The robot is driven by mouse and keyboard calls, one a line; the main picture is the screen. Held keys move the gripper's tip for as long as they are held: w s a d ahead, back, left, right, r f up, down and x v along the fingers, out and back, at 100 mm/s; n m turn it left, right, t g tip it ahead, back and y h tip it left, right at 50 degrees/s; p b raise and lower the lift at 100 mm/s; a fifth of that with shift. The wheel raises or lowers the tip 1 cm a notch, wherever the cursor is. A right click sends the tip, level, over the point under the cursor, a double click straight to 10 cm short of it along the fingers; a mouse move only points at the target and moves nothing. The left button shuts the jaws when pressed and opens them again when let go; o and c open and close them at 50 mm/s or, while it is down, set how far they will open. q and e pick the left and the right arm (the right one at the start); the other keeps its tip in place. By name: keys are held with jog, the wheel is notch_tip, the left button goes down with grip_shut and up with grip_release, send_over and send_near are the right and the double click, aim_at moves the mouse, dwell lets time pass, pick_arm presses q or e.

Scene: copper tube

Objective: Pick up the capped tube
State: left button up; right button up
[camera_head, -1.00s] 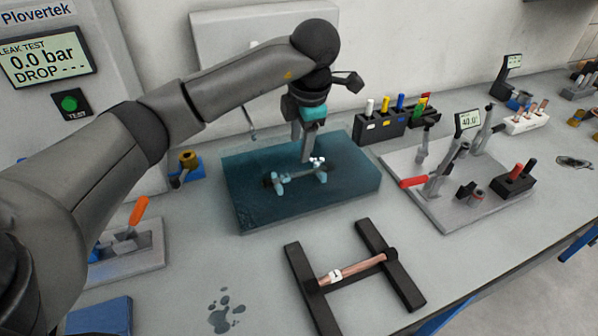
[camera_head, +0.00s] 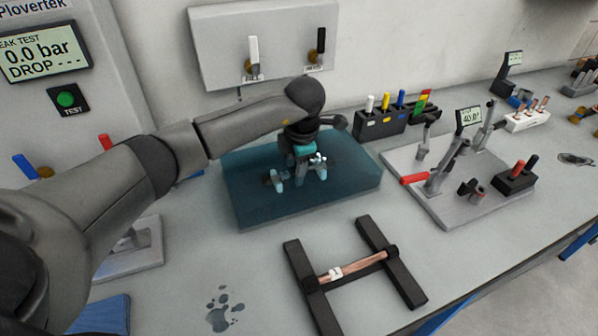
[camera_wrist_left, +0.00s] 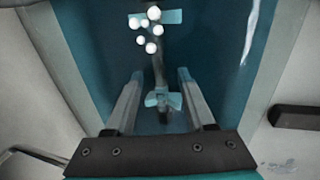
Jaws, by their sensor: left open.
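A dark, thin tube lies in the water tank (camera_head: 255,205) on two light-blue cradles (camera_head: 277,181). In the left wrist view the tube (camera_wrist_left: 158,68) runs lengthwise, with a dark end near the lower cradle (camera_wrist_left: 163,100). A cluster of white bubbles (camera_wrist_left: 146,28) sits over its far part. My left gripper (camera_head: 299,178) is open and reaches down into the tank. In the left wrist view its fingers (camera_wrist_left: 160,76) stand either side of the tube, apart from it. In the head view the gripper hides most of the tube. My right gripper is not in view.
A copper tube (camera_head: 358,266) with dark ends and a white tag rests across a black stand (camera_head: 403,284) in front. A grey fixture plate (camera_head: 445,208) with a red-handled clamp is right. A black holder (camera_head: 380,124) with coloured pieces stands behind. Two valves hang on the wall panel (camera_head: 285,30).

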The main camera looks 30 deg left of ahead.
pick_arm(q)
jog(key=shift+c, duration=0.2)
grip_shut()
dwell(0.4)
